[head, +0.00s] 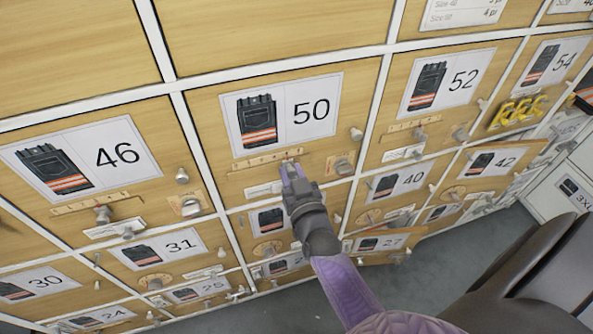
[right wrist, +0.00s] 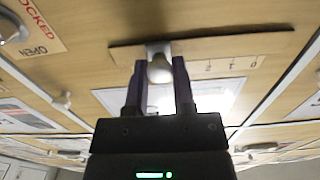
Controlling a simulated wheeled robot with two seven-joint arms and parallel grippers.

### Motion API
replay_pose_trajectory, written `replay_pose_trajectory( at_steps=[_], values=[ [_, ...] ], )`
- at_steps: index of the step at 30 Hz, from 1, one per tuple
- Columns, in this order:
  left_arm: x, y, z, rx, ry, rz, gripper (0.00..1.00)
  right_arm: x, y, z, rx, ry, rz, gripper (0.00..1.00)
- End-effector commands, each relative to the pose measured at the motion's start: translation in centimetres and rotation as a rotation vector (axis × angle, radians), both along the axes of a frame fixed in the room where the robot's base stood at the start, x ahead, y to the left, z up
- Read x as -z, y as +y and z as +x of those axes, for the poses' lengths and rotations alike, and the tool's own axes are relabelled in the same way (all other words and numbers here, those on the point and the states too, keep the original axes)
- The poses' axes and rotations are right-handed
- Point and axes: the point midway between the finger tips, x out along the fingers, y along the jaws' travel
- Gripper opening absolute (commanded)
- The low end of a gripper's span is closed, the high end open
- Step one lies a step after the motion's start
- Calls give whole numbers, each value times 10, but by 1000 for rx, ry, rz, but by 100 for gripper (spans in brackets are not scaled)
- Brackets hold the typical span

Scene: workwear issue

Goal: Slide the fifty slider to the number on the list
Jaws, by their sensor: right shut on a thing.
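The fifty drawer front (head: 208,118) has a card (head: 310,110) with a picture of dark workwear with orange stripes and "50". Below the card is a wooden slider strip (head: 256,161). My right gripper (head: 288,168) reaches it from below and is shut on the pale slider knob. In the right wrist view the knob (right wrist: 159,69) sits between the two purple fingers, at the strip (right wrist: 225,48). What look like the marks 2, 1 and 0 show to the knob's right there; the mark at the knob is hidden. My left gripper is not in view.
A round knob (head: 356,133) and a small latch plate (head: 340,165) sit right of the strip. A paper (head: 462,12) with size lines hangs at the top, partly cut off. Drawers 46 and 52 flank the fifty. Drawers 42 and 27 appear to stand out. Yellow letters or hooks (head: 518,112) are at right.

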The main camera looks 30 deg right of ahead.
Motion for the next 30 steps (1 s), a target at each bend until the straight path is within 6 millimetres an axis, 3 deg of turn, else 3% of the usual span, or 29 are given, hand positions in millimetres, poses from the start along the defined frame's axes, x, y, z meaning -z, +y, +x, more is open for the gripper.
replay_pose_trajectory(
  at_steps=[1, 5, 15, 24, 30],
  values=[
    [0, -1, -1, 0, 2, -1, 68, 1, 0, 0, 0, 2, 0, 38],
    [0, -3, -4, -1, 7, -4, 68, 1, 0, 0, 0, 1, 0, 65],
    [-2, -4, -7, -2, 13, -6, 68, 0, 1, -6, 0, 1, 0, 66],
    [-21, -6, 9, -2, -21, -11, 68, -2, 17, -71, 0, 4, 2, 66],
    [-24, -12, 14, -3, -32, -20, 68, 0, 23, -96, 0, 2, 0, 66]
  ],
)
